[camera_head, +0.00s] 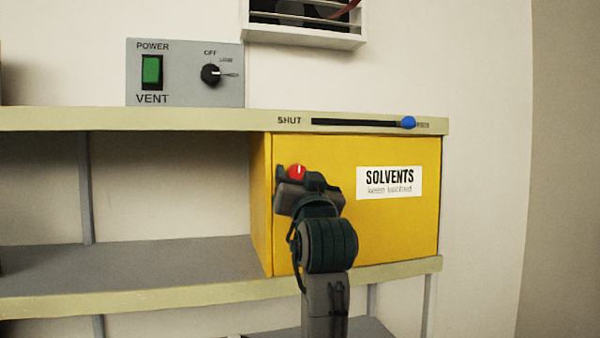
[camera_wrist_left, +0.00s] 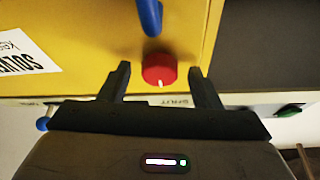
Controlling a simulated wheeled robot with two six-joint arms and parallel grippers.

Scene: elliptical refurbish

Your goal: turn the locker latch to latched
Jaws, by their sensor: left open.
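The yellow locker (camera_head: 350,230) with a SOLVENTS label sits on the shelf. Its latch is a red round knob (camera_head: 297,171) near the door's upper left corner, with a white mark pointing up. My left gripper (camera_head: 298,181) is in front of that corner and partly hides the knob. In the left wrist view the red knob (camera_wrist_left: 159,69) lies between the two spread fingers of the open gripper (camera_wrist_left: 160,76). My right gripper is not in view.
A shelf edge (camera_head: 200,119) runs just above the locker, with a slider whose blue knob (camera_head: 408,122) is at the right end. A grey panel (camera_head: 190,85) with a green switch and black dial stands above. The shelf left of the locker is empty.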

